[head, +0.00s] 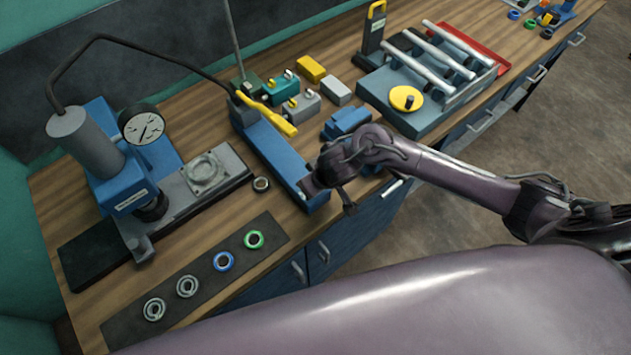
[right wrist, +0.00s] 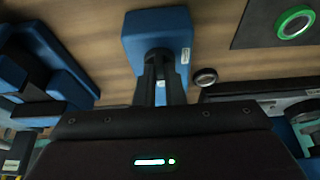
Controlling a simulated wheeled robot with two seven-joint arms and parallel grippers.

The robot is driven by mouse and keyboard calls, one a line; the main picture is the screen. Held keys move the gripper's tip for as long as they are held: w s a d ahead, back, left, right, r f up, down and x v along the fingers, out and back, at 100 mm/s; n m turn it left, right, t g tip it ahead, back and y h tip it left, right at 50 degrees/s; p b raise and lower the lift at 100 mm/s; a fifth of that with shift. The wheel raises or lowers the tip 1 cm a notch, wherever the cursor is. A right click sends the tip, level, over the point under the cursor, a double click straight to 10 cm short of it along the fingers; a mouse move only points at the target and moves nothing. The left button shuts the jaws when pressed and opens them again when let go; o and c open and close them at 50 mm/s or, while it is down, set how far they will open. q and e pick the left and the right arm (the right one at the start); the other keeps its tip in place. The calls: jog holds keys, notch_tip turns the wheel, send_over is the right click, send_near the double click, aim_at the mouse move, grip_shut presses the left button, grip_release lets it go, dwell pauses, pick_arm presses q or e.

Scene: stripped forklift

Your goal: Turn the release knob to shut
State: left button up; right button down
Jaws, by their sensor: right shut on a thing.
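The hand pump (head: 277,150) is a long blue body with a yellow lever (head: 268,113), lying on the wooden bench. My right gripper (head: 312,184) is at the pump's near end, low over the bench's front edge. In the right wrist view its two dark fingers (right wrist: 157,72) are close together against the pump's blue end block (right wrist: 158,28). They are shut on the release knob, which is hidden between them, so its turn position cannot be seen. My left gripper is in neither view.
A blue press with a gauge (head: 142,125) stands left, joined to the pump by a black hose. A loose grey ring (head: 261,184) lies beside the pump. A dark mat (head: 200,270) holds several rings. A blue part (head: 346,122) and a grey tray (head: 415,122) are right.

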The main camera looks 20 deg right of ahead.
jog(key=shift+w+r, duration=0.2)
jog(key=c, duration=1.7)
grip_release()
jog(key=shift+c, duration=0.2)
jog(key=shift+o, duration=1.1)
jog(key=shift+s+f, duration=0.1)
jog(key=shift+f, duration=0.05)
jog(key=v, duration=0.8)
